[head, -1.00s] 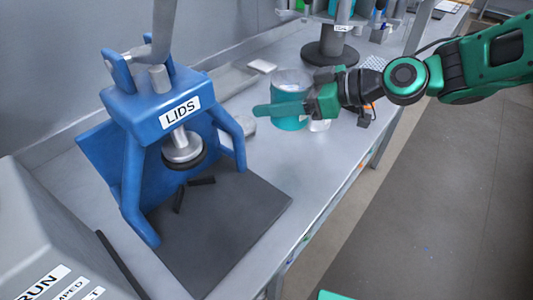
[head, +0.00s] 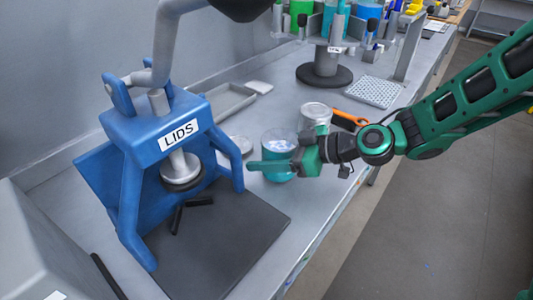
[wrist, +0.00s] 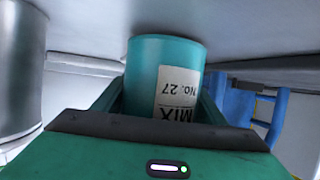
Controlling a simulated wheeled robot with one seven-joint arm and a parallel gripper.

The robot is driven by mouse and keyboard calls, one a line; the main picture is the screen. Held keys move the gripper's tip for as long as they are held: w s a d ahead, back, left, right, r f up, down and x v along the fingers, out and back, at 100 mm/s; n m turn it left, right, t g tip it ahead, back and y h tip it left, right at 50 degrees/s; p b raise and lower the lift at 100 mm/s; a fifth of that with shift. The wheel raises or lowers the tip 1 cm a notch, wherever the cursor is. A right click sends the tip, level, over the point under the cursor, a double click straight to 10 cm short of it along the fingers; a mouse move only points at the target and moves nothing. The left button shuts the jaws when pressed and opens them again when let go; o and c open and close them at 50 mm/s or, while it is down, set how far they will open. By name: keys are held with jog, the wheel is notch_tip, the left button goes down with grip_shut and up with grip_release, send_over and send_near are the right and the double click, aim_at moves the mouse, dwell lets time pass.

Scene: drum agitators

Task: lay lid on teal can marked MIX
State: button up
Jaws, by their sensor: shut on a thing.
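The teal can (head: 281,176) is on the bench side right of the blue press, with a pale top. The wrist view shows the teal can (wrist: 145,70) with a white label reading MIX No. 27, upside down in the picture. My gripper (head: 262,166) is shut around the can, a finger on either side. I cannot tell whether the can touches the bench. A flat grey disc (head: 241,144), perhaps a lid, lies on the bench behind the can, near the press's right leg.
The blue LIDS press (head: 150,125) stands at left on a dark mat (head: 235,235). A metal can (head: 316,111) is close behind my gripper, with an orange-handled tool (head: 350,118) beside it. A round-based stand (head: 325,75) and a grey tray (head: 225,103) are farther back.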

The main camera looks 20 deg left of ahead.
jog(key=shift+f, duration=0.25)
jog(key=o, duration=1.5)
jog(key=shift+f, duration=0.1)
jog(key=v, duration=1.2)
jog(key=shift+d, duration=0.1)
